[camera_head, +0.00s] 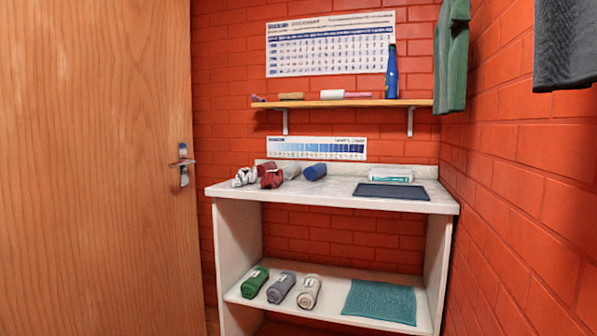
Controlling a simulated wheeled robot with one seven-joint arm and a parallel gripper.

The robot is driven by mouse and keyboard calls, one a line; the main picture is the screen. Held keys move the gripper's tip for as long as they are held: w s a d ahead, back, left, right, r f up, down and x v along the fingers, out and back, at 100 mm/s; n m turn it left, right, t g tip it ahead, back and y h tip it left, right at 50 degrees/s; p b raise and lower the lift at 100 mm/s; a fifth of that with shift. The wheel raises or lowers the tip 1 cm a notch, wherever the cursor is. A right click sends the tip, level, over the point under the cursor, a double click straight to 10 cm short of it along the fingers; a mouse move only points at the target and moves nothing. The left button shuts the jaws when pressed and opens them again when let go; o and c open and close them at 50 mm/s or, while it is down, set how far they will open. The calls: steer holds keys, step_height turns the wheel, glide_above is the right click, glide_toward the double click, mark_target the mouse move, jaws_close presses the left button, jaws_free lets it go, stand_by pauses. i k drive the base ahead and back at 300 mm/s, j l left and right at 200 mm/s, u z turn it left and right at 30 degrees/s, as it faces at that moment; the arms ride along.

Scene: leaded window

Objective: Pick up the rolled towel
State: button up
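Several rolled towels are in view. On the lower shelf lie a green rolled towel (255,281), a grey one (281,287) and a beige one (309,292), side by side. On the counter top lie a blue roll (315,171), a light grey roll (291,170), red rolled bundles (270,175) and a white-and-dark bundle (244,177). I cannot tell which one the task names. My gripper is not in view.
A white shelf unit (436,237) stands against the brick wall. A dark mat (392,191) and a pale packet (385,174) lie on its top; a teal mat (380,302) lies below. A wooden door (95,170) is left. A wall shelf (345,103) holds a blue bottle (391,73).

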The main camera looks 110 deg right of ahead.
mark_target(316, 170)
steer(key=z, duration=3.6)
